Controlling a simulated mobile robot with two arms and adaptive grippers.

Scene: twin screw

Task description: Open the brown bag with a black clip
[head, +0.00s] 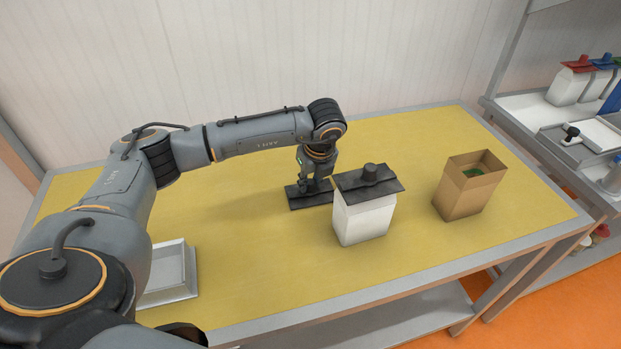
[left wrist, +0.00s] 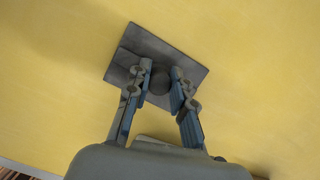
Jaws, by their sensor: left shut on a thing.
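The brown bag (head: 467,193) stands upright on the right part of the table. Its top is open, with something green inside, and no clip is on it. A black clip (head: 296,198) lies flat at table level, left of a white bag (head: 362,220). My left gripper (head: 316,187) is over this clip. In the left wrist view the fingers (left wrist: 160,85) are on both sides of the round knob of the clip (left wrist: 160,49), shut on it. My right gripper is not in view.
The white bag, with its own black clip (head: 369,179) on top, stands between my left gripper and the brown bag. A white tray (head: 190,270) is at the front left. A shelf (head: 530,108) with several bags is at the right. The table's front middle is clear.

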